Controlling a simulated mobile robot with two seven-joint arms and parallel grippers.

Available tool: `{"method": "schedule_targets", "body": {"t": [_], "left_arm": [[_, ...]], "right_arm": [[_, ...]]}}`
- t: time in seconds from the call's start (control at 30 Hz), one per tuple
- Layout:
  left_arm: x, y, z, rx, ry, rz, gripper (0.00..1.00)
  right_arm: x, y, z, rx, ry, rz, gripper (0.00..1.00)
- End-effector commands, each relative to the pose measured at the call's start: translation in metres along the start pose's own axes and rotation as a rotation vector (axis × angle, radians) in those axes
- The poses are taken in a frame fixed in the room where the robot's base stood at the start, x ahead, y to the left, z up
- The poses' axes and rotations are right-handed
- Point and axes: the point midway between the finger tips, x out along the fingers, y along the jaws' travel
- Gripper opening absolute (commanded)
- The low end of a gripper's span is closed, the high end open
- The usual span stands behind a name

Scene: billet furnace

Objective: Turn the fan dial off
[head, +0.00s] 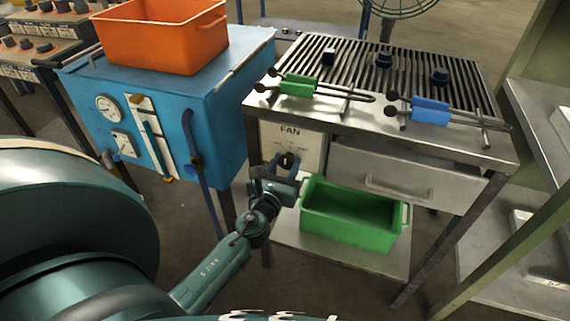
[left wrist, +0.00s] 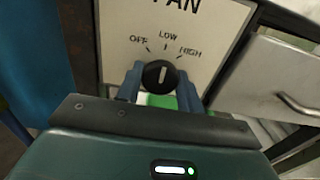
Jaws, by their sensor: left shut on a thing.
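The fan dial (left wrist: 160,74) is a round black knob with a white mark, on a pale panel (head: 292,140) labelled FAN. The panel has OFF, LOW and HIGH printed above the knob. The white mark points up, roughly toward LOW. My left gripper (head: 287,170) is at the panel, below the FAN label. In the left wrist view its two blue-grey fingers (left wrist: 159,88) stand on either side of the knob, shut on it. In the head view the gripper partly hides the dial. My right gripper is not in view.
A grill table (head: 400,138) holds green tongs (head: 297,84) and blue tongs (head: 431,110). A drawer (head: 400,180) is right of the panel. A green bin (head: 350,222) stands on the lower shelf. A blue furnace (head: 215,110) with an orange bin (head: 160,35) on top is to the left.

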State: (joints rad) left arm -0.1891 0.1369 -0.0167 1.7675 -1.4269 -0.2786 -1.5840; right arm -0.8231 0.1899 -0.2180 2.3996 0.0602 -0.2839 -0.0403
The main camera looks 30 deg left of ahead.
Motion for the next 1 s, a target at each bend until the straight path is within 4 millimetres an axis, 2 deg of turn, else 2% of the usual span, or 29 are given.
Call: {"method": "schedule_targets", "body": {"t": [0.37, 0.67, 1.0], "left_arm": [[0.0, 0.0, -0.001, -0.083, 0.0, 0.0, 0.14], [0.0, 0.0, -0.001, -0.312, 0.0, 0.001, 0.14], [0.0, -0.001, -0.001, -0.59, 0.0, 0.001, 0.14]], "right_arm": [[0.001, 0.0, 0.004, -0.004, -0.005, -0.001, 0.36], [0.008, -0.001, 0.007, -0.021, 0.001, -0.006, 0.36], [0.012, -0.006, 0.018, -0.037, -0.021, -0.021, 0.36]]}}
